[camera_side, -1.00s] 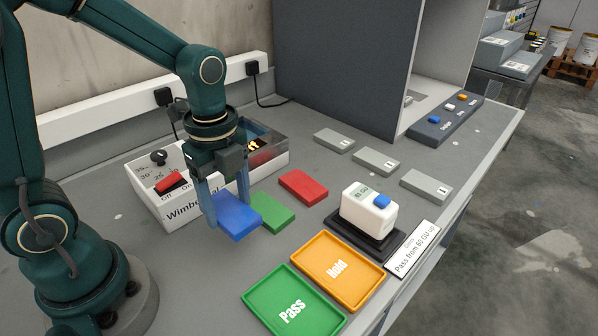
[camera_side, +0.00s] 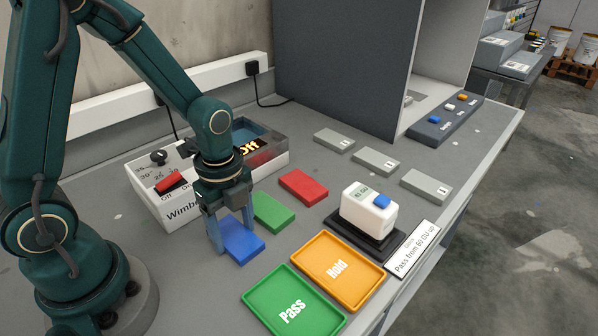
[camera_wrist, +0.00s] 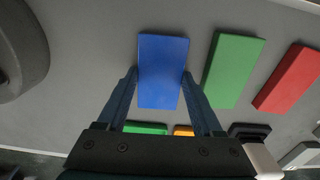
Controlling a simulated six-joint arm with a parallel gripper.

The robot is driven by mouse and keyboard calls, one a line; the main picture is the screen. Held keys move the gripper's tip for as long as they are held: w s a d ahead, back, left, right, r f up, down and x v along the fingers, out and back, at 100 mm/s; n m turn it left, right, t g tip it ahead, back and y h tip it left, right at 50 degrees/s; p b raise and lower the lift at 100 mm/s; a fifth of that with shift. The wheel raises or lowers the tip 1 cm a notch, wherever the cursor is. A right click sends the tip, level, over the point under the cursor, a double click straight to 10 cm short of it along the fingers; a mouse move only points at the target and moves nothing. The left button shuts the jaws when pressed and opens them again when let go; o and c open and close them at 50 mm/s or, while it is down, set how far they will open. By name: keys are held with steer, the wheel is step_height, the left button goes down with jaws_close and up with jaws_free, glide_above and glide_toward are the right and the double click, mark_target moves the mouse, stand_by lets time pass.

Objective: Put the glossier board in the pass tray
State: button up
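My gripper (camera_side: 232,234) is low over the bench, its fingers against the two long sides of a blue board (camera_side: 243,246). The blue board lies flat on the bench, and in the wrist view it sits between the fingertips (camera_wrist: 160,73). A green board (camera_side: 271,212) and a red board (camera_side: 303,187) lie in a row to its right. Which board is glossier cannot be told from their surfaces. The green pass tray (camera_side: 270,312) and the orange hold tray (camera_side: 318,279) are empty, at the front.
A white gloss meter (camera_side: 368,211) stands on a black base; its small GU display is hard to read. A sign (camera_side: 412,255) beside it reads "Pass from 60 GU up". A white-fronted box (camera_side: 168,196) with a red switch stands behind my gripper. Several grey blocks (camera_side: 376,161) lie further back.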

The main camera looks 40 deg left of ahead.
mark_target(235, 235)
steer(key=o, duration=0.4)
steer(key=shift+r, duration=0.1)
step_height(235, 235, up, 5)
steer(key=shift+f, duration=0.1)
steer(key=s+d+r+n+t, duration=0.1)
steer(key=s+r+n+t, duration=0.4)
steer(key=r+n, duration=0.5)
steer(key=n, duration=0.5)
steer(key=shift+d+n, duration=0.25)
steer(key=shift+n, duration=0.05)
steer(key=shift+o, duration=0.2)
steer(key=shift+s+d+r+n+t, duration=0.15)
steer(key=shift+s+n, duration=0.1)
steer(key=shift+n, duration=0.25)
steer(key=shift+s+a+r+n+t, duration=0.15)
steer(key=shift+s+n, duration=0.1)
steer(key=shift+n, duration=0.25)
